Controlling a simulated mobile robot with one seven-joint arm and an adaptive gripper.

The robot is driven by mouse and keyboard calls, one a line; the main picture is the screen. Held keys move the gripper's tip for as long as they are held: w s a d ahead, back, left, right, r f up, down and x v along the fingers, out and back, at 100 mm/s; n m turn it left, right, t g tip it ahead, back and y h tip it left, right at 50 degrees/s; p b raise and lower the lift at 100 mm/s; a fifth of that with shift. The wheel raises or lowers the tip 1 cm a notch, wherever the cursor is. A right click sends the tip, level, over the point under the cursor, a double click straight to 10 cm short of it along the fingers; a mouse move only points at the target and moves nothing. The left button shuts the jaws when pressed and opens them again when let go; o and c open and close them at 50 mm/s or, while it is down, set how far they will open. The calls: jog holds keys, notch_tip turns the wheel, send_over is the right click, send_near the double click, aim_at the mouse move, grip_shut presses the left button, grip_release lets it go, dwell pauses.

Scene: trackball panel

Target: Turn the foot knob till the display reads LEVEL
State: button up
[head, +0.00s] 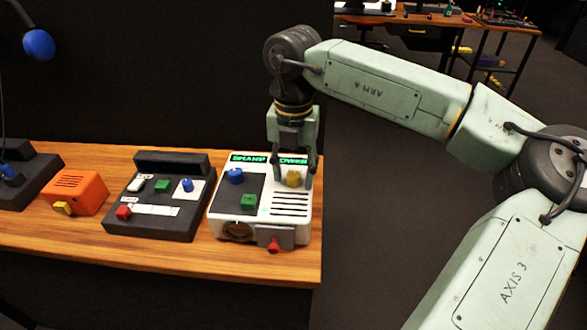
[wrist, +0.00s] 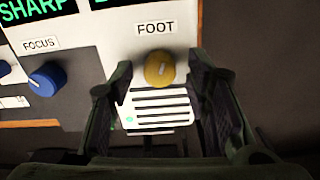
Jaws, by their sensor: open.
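The yellow foot knob (head: 293,179) sits at the upper right of the white device (head: 216,217). In the wrist view the knob (wrist: 159,69), under its FOOT label (wrist: 155,28), lies between my fingertips, with a gap on both sides. Its pale pointer mark points roughly upward there. My gripper (head: 295,166) is open, over the knob and pointing down at it; its height above the knob is hard to tell. The display (head: 270,159) shows green text: SHARP at the left and, at the right, a word that appears to be LOWER, partly behind my gripper.
The blue focus knob (wrist: 46,78) and a green button (head: 249,201) are left of the foot knob. A red knob (head: 273,245) sticks out in front. A black panel (head: 150,222) and an orange box (head: 83,191) stand left on the wooden table (head: 200,260).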

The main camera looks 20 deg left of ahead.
aim_at(294, 175)
jog(key=shift+c, duration=0.3)
grip_shut()
jog(key=shift+f+n+b, duration=0.15)
jog(key=shift+n+b, duration=0.85)
jog(key=shift+n, duration=0.2)
jog(key=n, duration=0.3)
jog(key=shift+b, duration=0.4)
jog(key=shift+o, duration=0.3)
grip_release()
jog(key=shift+r, duration=0.2)
notch_tip(294, 175, up, 12)
